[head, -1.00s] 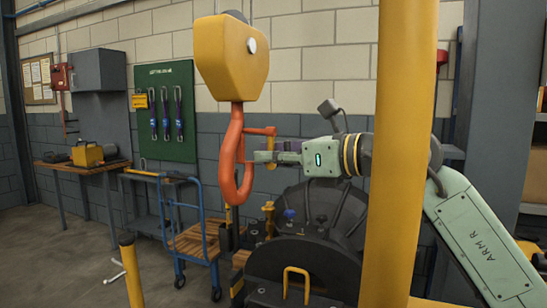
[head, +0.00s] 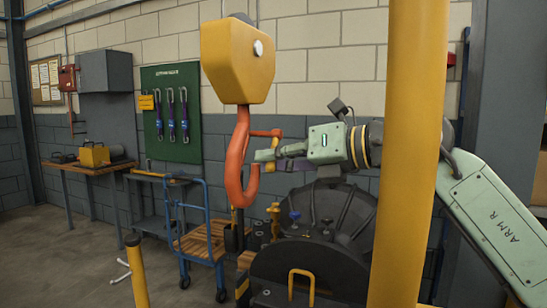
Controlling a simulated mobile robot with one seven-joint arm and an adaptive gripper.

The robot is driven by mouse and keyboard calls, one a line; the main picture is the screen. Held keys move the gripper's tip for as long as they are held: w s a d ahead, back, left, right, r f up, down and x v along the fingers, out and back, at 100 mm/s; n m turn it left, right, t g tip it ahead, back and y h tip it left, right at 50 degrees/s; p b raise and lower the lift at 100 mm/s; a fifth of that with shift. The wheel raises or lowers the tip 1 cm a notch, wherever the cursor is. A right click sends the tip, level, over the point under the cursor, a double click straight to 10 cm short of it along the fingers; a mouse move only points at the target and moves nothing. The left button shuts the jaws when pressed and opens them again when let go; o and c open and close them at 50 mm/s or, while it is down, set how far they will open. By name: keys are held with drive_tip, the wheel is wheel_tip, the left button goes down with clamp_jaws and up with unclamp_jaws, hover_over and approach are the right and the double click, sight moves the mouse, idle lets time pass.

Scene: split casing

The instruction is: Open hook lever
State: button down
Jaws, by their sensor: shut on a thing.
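A large orange hook (head: 236,165) hangs from a yellow hook block (head: 238,60) in the middle of the head view. A short orange hook lever (head: 265,132) sticks out to the right from the upper part of the hook. My pale green gripper (head: 264,155) comes in from the right, just below the lever's bar and beside the hook's opening. It is shut on the lever's hanging part, which the fingers mostly hide. My arm behind it is partly covered by the yellow post.
A thick yellow post (head: 404,150) stands in front of my arm. Below the hook is a dark round casing (head: 312,262) with a yellow handle. A blue cart (head: 200,235) stands left of it, and a workbench (head: 88,166) farther back.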

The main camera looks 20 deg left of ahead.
drive_tip(key=shift+r, duration=0.1)
drive_tip(key=c, duration=1.7)
unclamp_jaws()
drive_tip(key=shift+o, duration=0.2)
drive_tip(key=v, duration=1.2)
drive_tip(key=shift+s, duration=0.1)
